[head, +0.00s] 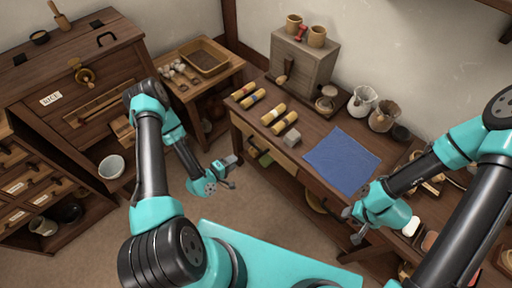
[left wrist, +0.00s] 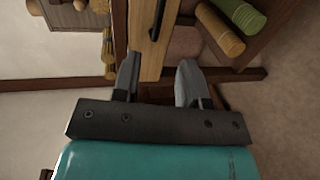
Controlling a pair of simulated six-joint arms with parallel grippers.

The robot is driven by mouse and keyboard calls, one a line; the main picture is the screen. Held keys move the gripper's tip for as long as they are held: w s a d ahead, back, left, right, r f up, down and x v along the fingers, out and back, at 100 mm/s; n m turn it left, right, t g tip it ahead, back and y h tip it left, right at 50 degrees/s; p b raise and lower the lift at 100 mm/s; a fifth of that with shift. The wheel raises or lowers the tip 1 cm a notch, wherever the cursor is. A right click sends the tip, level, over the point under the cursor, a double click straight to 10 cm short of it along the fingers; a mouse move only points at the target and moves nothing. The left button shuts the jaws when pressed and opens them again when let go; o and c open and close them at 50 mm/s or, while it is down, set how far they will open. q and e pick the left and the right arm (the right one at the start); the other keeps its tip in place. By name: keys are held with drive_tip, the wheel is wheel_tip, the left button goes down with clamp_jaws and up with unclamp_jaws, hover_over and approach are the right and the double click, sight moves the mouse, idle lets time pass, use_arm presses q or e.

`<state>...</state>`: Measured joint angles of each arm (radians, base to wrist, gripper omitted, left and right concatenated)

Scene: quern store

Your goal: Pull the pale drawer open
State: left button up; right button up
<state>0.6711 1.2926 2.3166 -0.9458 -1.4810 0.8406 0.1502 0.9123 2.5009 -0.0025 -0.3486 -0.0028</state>
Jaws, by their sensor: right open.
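The pale drawer (head: 285,160) is in the front of the dark wooden table, below its top, in the head view. In the left wrist view its pale front (left wrist: 150,55) runs up from between the fingertips, with a dark bar handle (left wrist: 158,20) on it near the top edge. My left gripper (head: 232,174) is open just in front of the table. Its fingers (left wrist: 158,75) stand apart, with the end of the drawer front in line between them; I cannot tell whether they touch it. My right gripper (head: 352,226) is open at the table's front right.
On the table lie yellow rolls (head: 272,114) and a blue cloth (head: 341,160); a grey box (head: 302,62) stands behind. Green and yellow rolls (left wrist: 240,15) lie below the drawer. A dark cabinet (head: 60,95) stands left. The floor (head: 275,215) before the table is clear.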

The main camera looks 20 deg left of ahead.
sight(256, 147)
use_arm(q)
drive_tip(key=x, duration=1.5)
drive_tip(key=shift+d, duration=0.1)
clamp_jaws()
